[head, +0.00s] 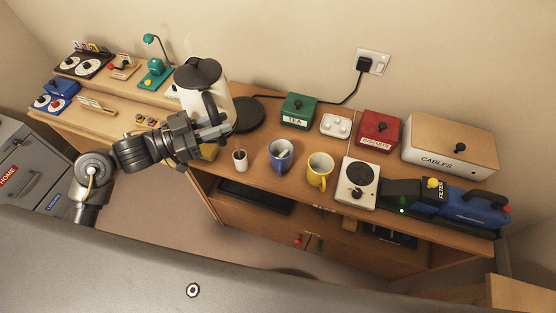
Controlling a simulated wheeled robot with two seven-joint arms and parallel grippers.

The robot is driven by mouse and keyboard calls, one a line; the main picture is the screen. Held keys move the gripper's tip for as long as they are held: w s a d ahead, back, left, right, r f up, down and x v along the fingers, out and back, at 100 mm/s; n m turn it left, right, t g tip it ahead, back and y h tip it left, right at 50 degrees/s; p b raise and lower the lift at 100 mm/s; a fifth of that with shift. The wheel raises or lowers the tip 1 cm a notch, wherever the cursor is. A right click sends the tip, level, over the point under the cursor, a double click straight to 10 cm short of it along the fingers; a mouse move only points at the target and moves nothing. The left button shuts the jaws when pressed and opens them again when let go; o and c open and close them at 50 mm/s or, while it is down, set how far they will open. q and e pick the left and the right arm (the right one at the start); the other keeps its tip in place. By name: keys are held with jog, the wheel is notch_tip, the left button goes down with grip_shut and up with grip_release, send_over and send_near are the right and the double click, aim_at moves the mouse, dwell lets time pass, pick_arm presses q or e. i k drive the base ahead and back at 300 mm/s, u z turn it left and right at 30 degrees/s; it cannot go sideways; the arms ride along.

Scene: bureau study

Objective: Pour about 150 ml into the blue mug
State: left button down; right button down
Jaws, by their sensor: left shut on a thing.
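The blue mug (275,163) stands on the desk, blue outside and pale inside, with a grey thing showing in its mouth that I cannot make out. A white kettle (217,97) with a dark lid and dark handle is upright, to the left of the mug and beside its round black base (246,115). My left gripper (214,132) is shut on the kettle's handle. Its fingers partly hide the lower kettle, and I cannot tell whether the kettle touches the desk. My right gripper is not in view.
A yellow mug (317,172) stands just right of the blue mug, and a small white cup (240,160) just left. Green (298,109) and red (379,128) boxes stand behind. A white device (358,184) and a blue tool (470,205) fill the right.

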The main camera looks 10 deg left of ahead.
aim_at(277, 147)
jog(key=z, duration=2.35)
jog(key=k, duration=1.45)
jog(key=u, duration=0.25)
